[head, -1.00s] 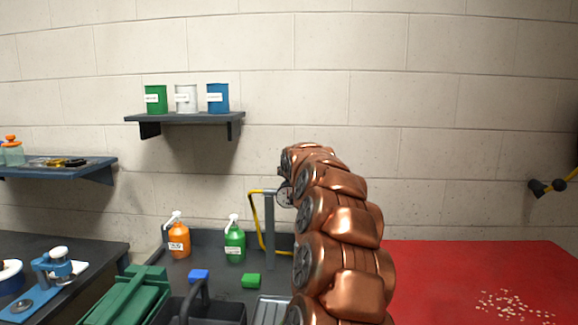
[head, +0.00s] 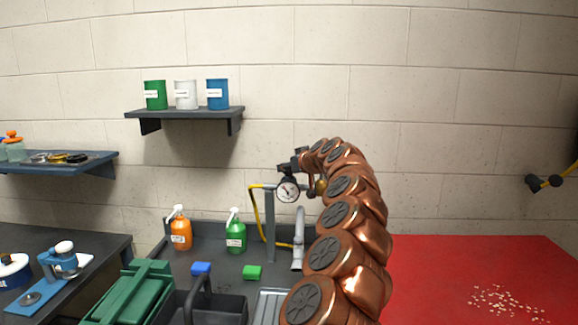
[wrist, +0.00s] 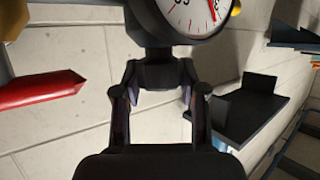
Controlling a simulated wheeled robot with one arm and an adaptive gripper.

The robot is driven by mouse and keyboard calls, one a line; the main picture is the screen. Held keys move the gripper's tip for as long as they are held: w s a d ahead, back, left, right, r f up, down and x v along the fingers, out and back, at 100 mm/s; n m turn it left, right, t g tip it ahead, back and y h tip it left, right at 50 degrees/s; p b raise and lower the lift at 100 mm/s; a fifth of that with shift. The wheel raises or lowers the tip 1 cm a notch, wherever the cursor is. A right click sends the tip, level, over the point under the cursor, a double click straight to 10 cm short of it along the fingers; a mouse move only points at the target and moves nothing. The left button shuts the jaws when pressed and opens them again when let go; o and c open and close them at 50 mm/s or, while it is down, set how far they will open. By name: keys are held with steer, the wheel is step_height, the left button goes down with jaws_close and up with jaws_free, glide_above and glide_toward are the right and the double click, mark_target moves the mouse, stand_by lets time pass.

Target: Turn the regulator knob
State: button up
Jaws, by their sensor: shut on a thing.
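The regulator stands above the sink bench, with a round white-faced gauge (head: 287,189) on its front. In the wrist view the gauge (wrist: 196,12) is cut off by the top edge. The black regulator knob (wrist: 158,72) sticks out below the gauge, towards my palm. My gripper (wrist: 159,82) has one finger on each side of the knob and is shut on it. In the head view my gripper (head: 292,163) is a small dark shape just above the gauge, and the knob cannot be told apart there.
A grey post and yellow hose (head: 256,220) stand below the gauge, beside a grey faucet (head: 299,240). Orange (head: 181,233) and green (head: 235,236) bottles stand to the left. A wall shelf (head: 185,113) holds cans. A red tabletop (head: 450,270) lies at right.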

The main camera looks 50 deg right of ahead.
steer(key=shift+n+t+y+p, duration=0.3)
steer(key=shift+n+y+p, duration=0.8)
steer(key=shift+n+y, duration=0.55)
steer(key=o, duration=1.1)
steer(key=shift+o, duration=0.2)
steer(key=v, duration=1.2)
steer(key=shift+d, duration=0.1)
